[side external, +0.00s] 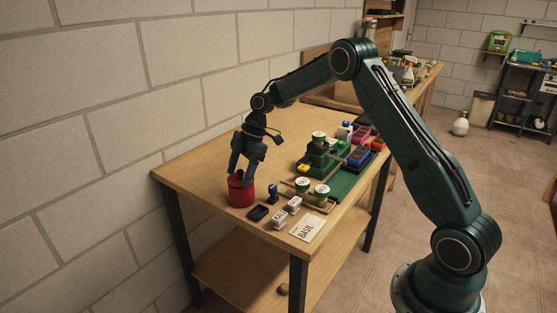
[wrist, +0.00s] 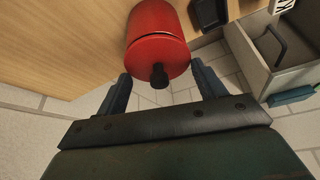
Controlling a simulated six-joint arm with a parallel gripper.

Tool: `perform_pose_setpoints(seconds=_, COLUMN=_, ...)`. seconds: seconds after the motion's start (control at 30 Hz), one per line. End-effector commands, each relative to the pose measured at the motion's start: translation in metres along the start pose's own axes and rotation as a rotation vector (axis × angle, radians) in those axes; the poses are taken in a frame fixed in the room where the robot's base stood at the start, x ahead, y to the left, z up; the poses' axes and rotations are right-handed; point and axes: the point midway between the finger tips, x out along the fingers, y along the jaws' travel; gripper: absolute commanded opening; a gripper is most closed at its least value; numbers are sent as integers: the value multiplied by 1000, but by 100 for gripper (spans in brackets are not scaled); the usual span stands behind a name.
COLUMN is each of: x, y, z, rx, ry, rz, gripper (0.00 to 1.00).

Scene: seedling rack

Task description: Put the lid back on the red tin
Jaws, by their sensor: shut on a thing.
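The red tin (side external: 241,194) stands upright near the left front edge of the wooden table. It also shows at the top of the wrist view (wrist: 153,20). Its red lid (wrist: 158,55), with a black knob (wrist: 159,76), is at the tin's mouth, lined up with it; a thin seam shows between them. I cannot tell whether the lid is fully seated. My gripper (side external: 241,177) points down over the tin, its two fingers on opposite sides of the lid, shut on it. In the wrist view the fingers flank the lid (wrist: 161,73).
A small black tray (side external: 259,212), a blue-handled stamp (side external: 272,192), white label blocks (side external: 279,216) and a BASIL card (side external: 306,229) lie right of the tin. Green-and-white pots (side external: 322,191) and a green rack (side external: 325,158) stand farther right. The table left of the tin is clear.

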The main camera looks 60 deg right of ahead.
Motion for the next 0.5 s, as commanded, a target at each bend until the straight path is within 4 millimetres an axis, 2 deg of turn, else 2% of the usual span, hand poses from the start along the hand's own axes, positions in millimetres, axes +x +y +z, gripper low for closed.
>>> perform_pose_setpoints(seconds=0.37, x=0, y=0, z=0, rx=0, ry=0, rz=0, gripper=48)
perform_pose_setpoints(seconds=0.4, x=0, y=0, z=0, rx=0, ry=0, rz=0, gripper=73)
perform_pose_setpoints(seconds=0.5, x=0, y=0, z=0, rx=0, ry=0, rz=0, gripper=93)
